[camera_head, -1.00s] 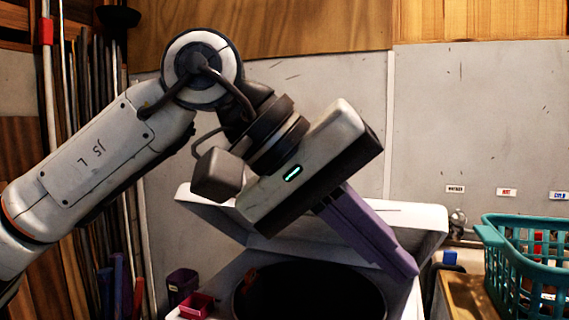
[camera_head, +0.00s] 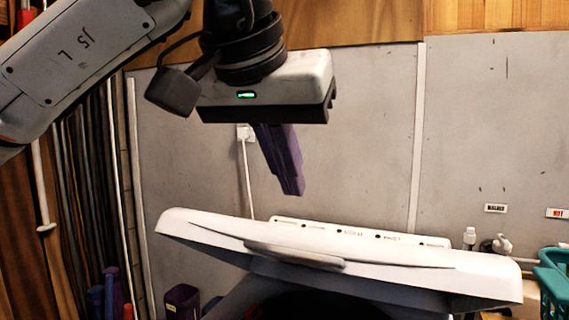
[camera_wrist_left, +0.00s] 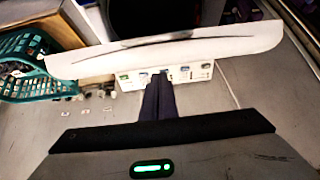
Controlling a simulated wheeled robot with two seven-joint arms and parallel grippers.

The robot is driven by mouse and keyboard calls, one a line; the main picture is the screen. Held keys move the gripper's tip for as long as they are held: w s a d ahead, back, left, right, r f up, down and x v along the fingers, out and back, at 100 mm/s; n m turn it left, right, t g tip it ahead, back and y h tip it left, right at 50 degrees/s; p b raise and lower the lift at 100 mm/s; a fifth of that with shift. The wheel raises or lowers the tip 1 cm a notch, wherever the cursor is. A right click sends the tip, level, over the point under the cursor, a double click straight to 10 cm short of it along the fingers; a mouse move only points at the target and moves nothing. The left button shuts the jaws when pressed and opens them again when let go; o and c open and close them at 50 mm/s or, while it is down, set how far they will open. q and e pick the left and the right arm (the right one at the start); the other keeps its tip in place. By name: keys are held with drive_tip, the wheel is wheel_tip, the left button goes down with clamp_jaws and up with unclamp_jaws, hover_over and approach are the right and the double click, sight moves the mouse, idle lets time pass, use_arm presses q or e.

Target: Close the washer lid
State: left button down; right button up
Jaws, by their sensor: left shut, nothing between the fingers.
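The white washer lid (camera_head: 400,262) is raised and tilted over the dark drum opening (camera_head: 320,308), which shows below it. The lid's long edge with its handle strip faces me. In the left wrist view, the lid (camera_wrist_left: 230,40) lies between the drum opening (camera_wrist_left: 150,15) and the control panel (camera_wrist_left: 205,75). My left gripper (camera_head: 292,192) has its purple fingers together and empty, pointing down above the lid and apart from it in the head view. Its fingers (camera_wrist_left: 160,85) overlap the control panel in the wrist view. My right gripper is out of view.
The control panel (camera_head: 360,234) stands behind the lid, against the grey wall. A teal basket (camera_head: 555,285) is at the right, near the taps (camera_head: 495,245). Long poles and handles (camera_head: 90,210) lean at the left.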

use_arm(q)
hover_over(299, 246)
wheel_tip(299, 246, down, 5)
drive_tip(key=shift+s+r, duration=0.1)
drive_tip(key=shift+s, duration=0.05)
drive_tip(key=shift+s+a+f+b, duration=0.3)
drive_tip(key=shift+s+f+b, duration=0.1)
drive_tip(key=shift+s+f, duration=0.4)
drive_tip(key=shift+s+a+f, duration=0.1)
drive_tip(key=shift+s+f, duration=0.3)
drive_tip(key=shift+f, duration=0.1)
